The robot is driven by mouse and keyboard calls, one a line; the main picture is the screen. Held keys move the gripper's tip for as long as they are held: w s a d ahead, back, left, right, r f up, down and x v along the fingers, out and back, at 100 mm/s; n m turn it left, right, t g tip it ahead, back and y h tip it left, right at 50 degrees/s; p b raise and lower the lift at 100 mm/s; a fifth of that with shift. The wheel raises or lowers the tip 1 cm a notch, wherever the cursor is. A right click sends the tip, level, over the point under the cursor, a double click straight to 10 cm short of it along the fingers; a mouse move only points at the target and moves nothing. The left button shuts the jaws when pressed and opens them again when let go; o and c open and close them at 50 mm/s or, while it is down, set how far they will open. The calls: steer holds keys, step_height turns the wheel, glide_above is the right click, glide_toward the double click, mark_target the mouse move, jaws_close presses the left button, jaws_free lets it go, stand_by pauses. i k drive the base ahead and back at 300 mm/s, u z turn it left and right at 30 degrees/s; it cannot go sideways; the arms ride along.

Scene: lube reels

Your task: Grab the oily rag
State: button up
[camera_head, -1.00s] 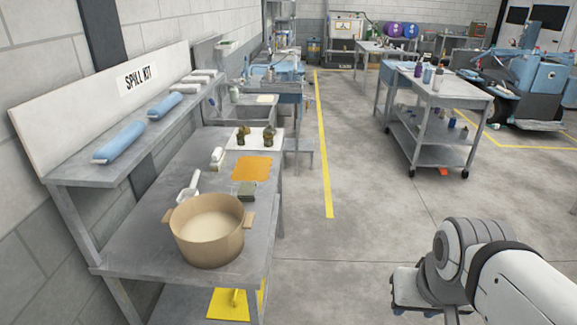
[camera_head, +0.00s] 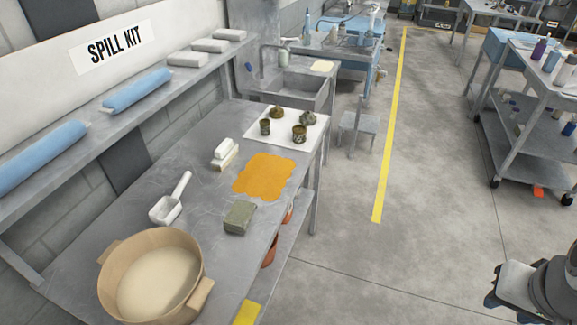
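Several small dark brown-green items sit on a white mat (camera_head: 262,138) at the far end of the grey workbench (camera_head: 215,205). Two look like small open cans, one at the left (camera_head: 265,127) and one at the right (camera_head: 299,134). Two look like crumpled cloth, one at the back (camera_head: 277,112) and one at the right (camera_head: 308,118). A flat orange, wavy-edged patch (camera_head: 263,177) lies nearer; I cannot tell whether it is cloth or spill. Which one is the oily rag is unclear. My gripper (camera_head: 503,288) is at lower right over the floor, far from the bench; its fingers are unclear.
On the bench are a tan tub (camera_head: 125,252) of pale powder, a white scoop (camera_head: 170,205), a white-handled brush (camera_head: 225,153) and a green-grey block (camera_head: 239,217). A shelf (camera_head: 150,115) runs above.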

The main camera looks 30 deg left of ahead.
mark_target(238, 219)
steer(key=u, duration=0.75)
steer(key=i, duration=1.15)
steer(key=u, duration=1)
steer(key=k, duration=0.8)
steer(key=u, duration=0.15)
steer(key=i, duration=0.9)
steer(key=z, duration=0.1)
